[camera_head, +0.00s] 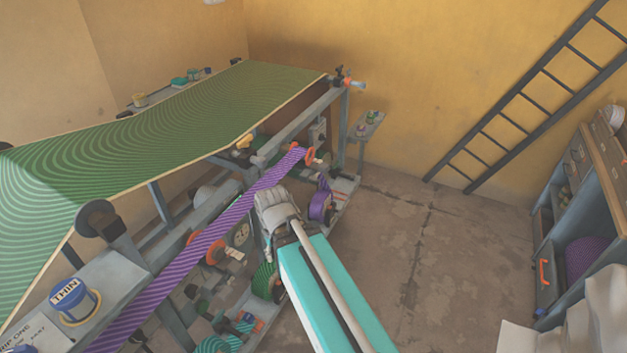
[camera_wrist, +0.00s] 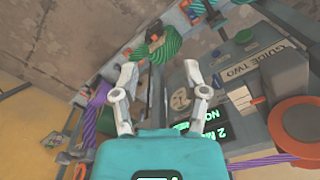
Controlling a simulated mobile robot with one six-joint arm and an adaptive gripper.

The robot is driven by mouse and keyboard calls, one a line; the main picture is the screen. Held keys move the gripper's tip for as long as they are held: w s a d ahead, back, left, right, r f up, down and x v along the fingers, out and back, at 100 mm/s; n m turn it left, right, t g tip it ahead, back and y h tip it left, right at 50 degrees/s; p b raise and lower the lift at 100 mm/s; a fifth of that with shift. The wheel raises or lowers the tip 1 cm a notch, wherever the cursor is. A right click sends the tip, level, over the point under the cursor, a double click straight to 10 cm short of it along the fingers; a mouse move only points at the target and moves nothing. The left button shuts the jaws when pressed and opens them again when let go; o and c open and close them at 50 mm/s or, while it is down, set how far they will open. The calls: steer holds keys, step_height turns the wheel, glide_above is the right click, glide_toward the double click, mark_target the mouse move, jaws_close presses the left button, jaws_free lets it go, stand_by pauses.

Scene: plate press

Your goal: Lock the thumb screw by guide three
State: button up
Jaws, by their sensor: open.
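My gripper (camera_wrist: 159,72) is open in the wrist view, its two pale fingers apart with nothing held between them. Beyond the fingers is a grey housing with a label reading GUIDE TWO (camera_wrist: 252,64).
A green patterned web (camera_head: 150,130) slopes over the press. A purple striped strip (camera_head: 190,255) runs below it. A display with green text (camera_wrist: 203,125) sits close to my right finger. A ladder (camera_head: 520,90) leans on the wall. The floor (camera_head: 430,250) right of the press is clear.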

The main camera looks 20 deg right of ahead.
steer(key=o, duration=0.4)
steer(key=shift+w+f, duration=0.1)
steer(key=shift+w, duration=0.05)
steer(key=shift+o, duration=0.2)
steer(key=shift+w+d+f+b, duration=0.1)
steer(key=shift+d+f+b, duration=0.1)
steer(key=shift+b, duration=0.1)
steer(key=t+y+b, duration=1.1)
steer(key=t+b, duration=0.3)
steer(key=b, duration=0.6)
glide_toward(319, 181)
steer(key=v, duration=0.3)
steer(key=shift+w+a, duration=0.15)
steer(key=shift+a, duration=0.05)
steer(key=x, duration=1.3)
steer(key=shift+w+a, duration=0.1)
steer(key=shift+w, duration=0.1)
